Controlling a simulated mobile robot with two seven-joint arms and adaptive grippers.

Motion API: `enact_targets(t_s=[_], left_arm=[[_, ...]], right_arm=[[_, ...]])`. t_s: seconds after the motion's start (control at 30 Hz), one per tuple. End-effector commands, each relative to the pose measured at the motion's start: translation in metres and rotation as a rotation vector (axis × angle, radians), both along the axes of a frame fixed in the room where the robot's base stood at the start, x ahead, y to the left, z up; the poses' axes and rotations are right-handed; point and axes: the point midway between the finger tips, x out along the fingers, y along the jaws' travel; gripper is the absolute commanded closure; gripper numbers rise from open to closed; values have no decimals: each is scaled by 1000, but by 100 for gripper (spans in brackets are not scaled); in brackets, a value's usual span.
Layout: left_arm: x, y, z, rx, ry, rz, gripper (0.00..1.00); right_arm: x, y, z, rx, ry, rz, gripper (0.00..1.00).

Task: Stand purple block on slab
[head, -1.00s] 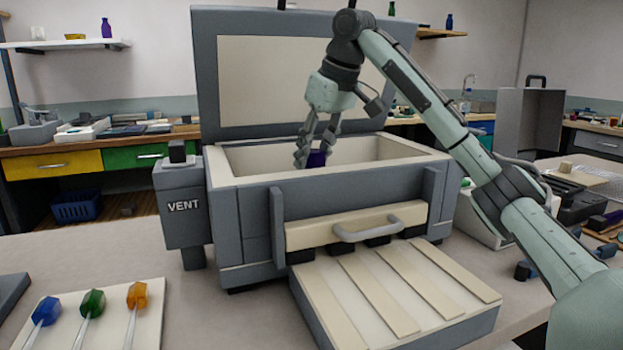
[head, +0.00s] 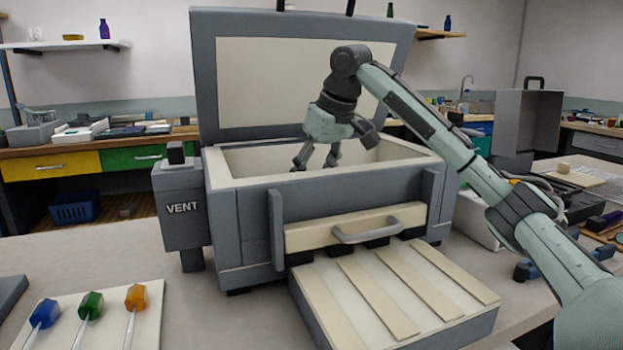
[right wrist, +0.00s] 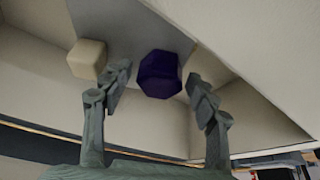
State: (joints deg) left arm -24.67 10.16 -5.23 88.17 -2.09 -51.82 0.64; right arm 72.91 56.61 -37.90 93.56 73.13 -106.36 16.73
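The purple block (right wrist: 160,73) shows in the right wrist view on a grey surface, probably the slab (right wrist: 125,22), inside the box with the raised lid. My right gripper (right wrist: 159,92) is open around it, with a small gap between each finger and the block. A cream block (right wrist: 87,59) stands to the left of the purple one, beside the left finger. In the head view my right gripper (head: 316,162) reaches down into the box, and its front wall hides the purple block and the fingertips. My left gripper is not in view.
The box (head: 255,225) has a raised lid (head: 300,85), a front handle (head: 367,230) and a vent unit (head: 182,207) on its left. A slatted ramp (head: 390,295) lies in front.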

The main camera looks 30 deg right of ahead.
Motion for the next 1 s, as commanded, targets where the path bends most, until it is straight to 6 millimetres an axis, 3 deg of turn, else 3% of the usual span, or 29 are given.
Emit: enact_targets(t_s=[0.33, 0.7, 1.0], left_arm=[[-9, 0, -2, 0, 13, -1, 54], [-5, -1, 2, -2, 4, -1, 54], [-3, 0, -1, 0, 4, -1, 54]], right_arm=[[-2, 0, 10, 1, -4, 0, 41], [-32, -6, 82, -2, -5, -2, 41], [-44, -8, 109, -1, -1, 0, 41]])
